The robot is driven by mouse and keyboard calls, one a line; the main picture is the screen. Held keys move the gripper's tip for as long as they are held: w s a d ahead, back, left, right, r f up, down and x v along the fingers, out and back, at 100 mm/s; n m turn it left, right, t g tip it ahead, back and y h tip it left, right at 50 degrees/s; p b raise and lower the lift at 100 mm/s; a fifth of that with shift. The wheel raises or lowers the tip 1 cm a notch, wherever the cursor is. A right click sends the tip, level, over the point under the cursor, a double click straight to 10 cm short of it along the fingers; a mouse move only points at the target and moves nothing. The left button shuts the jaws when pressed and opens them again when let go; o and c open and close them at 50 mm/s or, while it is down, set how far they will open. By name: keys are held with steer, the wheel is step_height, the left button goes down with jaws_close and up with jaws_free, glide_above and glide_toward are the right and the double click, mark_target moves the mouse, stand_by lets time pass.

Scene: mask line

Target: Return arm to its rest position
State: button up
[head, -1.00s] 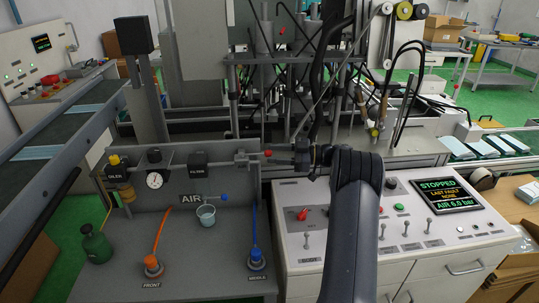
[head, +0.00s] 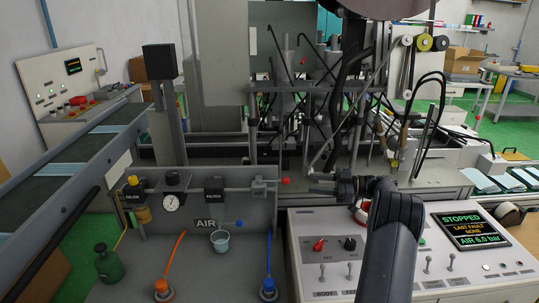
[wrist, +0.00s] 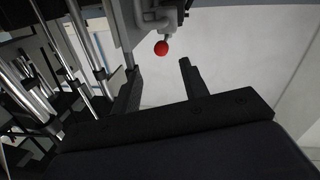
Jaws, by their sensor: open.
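My gripper (head: 322,184) is at the end of my dark arm, above the back edge of the white control console (head: 345,228) and to the right of the air panel (head: 205,212). In the wrist view its two black fingers (wrist: 160,80) stand apart with nothing between them. A red ball knob (wrist: 161,48) shows beyond the fingertips in that view. The red knob (head: 285,181) on the air panel's pipe is just left of the gripper in the head view, apart from it.
The machine frame (head: 290,88) with rods and hoses stands close behind my gripper. The air panel's shelf holds a small cup (head: 220,241) and a green oil can (head: 107,262). A conveyor (head: 75,165) runs along the left. A screen (head: 470,229) reads STOPPED.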

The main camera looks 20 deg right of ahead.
mark_target(286, 181)
steer(key=p+x, duration=0.1)
steer(key=x, duration=0.9)
steer(key=shift+a, duration=0.15)
